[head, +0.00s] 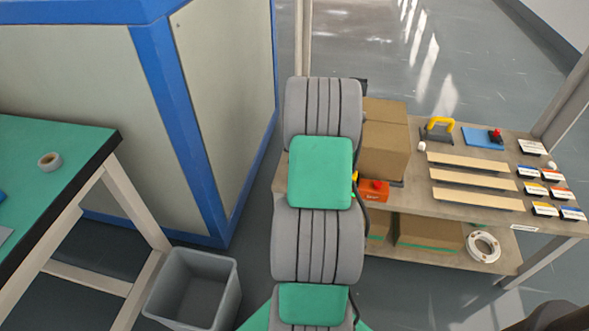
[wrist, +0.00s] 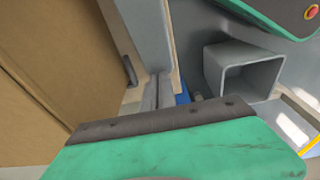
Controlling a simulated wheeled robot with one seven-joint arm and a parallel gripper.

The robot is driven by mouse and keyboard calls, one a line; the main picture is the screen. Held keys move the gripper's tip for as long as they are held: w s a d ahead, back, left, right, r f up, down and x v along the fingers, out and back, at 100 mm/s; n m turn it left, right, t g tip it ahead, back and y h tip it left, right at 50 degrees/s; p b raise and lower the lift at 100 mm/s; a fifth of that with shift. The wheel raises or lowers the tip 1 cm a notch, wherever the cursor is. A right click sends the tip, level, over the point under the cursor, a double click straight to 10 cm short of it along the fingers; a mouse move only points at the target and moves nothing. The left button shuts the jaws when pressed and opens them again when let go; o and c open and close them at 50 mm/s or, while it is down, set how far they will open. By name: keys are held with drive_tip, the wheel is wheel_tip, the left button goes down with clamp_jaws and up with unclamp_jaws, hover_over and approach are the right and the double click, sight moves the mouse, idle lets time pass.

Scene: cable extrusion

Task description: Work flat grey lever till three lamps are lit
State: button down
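I cannot make out the flat grey lever or any lit lamps in either view. In the head view a small red-orange box (head: 373,191) with a dark top part stands on the bench just right of my arm. Small yellow and green bits show at its left, partly hidden by my arm. Nothing held is visible.
Cardboard boxes (head: 385,148) stand on the bench (head: 410,185) beside my arm; cardboard (wrist: 50,70) fills the wrist view's left. A yellow-handled tool (head: 438,130), a blue plate (head: 478,138), wooden strips (head: 475,181) and cards lie right. A grey bin (head: 193,288) stands lower left.

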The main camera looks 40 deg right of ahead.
drive_tip(key=shift+a+f, duration=0.2)
drive_tip(key=shift+f, duration=0.05)
wheel_tip(320, 180, up, 14)
drive_tip(key=w+p, duration=0.1)
drive_tip(key=p, duration=0.3)
drive_tip(key=shift+w+a+p, duration=0.4)
drive_tip(key=shift+r, duration=0.1)
